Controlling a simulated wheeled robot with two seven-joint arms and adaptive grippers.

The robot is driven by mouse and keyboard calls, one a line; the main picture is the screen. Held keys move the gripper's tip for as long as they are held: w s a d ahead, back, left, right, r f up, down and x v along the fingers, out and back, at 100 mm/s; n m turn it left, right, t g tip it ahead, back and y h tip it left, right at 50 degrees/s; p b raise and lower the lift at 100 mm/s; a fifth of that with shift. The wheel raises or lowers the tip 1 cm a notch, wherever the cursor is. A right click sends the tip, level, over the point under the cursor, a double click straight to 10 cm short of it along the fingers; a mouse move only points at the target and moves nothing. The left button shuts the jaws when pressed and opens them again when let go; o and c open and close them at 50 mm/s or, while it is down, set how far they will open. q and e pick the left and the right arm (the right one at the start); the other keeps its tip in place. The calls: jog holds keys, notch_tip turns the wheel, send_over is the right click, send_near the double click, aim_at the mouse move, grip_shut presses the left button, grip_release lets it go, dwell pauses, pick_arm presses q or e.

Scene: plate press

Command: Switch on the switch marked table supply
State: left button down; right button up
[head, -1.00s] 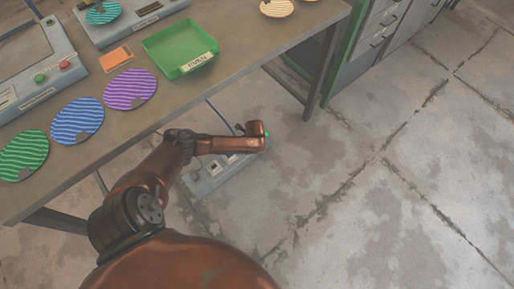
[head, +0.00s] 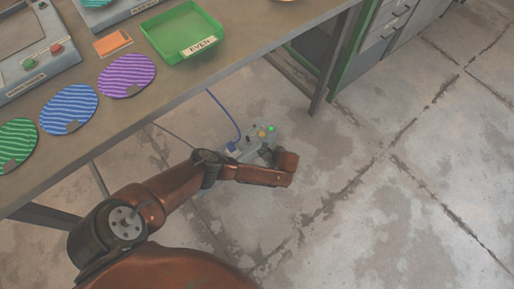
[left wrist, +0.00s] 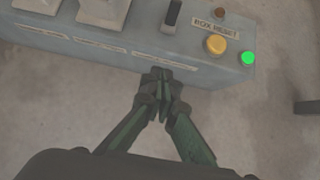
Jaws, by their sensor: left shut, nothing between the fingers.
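A grey switch box (head: 237,155) lies on the floor below the table edge, partly hidden by my left arm. In the left wrist view the box (left wrist: 110,42) fills the top, with two pale switches (left wrist: 103,12) at the left and a dark switch (left wrist: 172,13) right of them. Small labels on its near face are too blurred to read, so I cannot tell which switch is marked table supply. A yellow button (left wrist: 216,44) sits by the BOX RESET label, beside a lit green lamp (left wrist: 248,58). My left gripper (left wrist: 161,74) is shut and empty at the box's near edge; contact is unclear.
The table (head: 185,86) stands above and behind the box, with a green tray (head: 183,32) and several striped discs on it. A blue cable (head: 229,114) runs down to the box. A table leg (head: 329,72) stands at the right. The floor to the right is clear.

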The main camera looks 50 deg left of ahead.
pick_arm(q)
jog(key=p+v, duration=0.4)
jog(key=v, duration=0.4)
jog(key=s+d+f+h+b, duration=0.1)
jog(key=s+d+f+h, duration=0.1)
jog(key=s+d+f, duration=0.3)
jog(key=s+d+f+n+h+b, duration=0.1)
jog(key=s+d+f+h, duration=0.2)
jog(key=s+f, duration=0.6)
jog(key=shift+s+d+f, duration=0.2)
jog(key=shift+d+f, duration=0.55)
jog(key=shift+d, duration=0.2)
pick_arm(e)
jog(key=shift+w+r+t, duration=0.15)
jog(key=shift+w+r, duration=0.15)
jog(key=shift+r, duration=0.45)
jog(key=shift+w+r+t, duration=0.15)
jog(key=shift+w+r, duration=0.1)
jog(key=shift+r, duration=0.5)
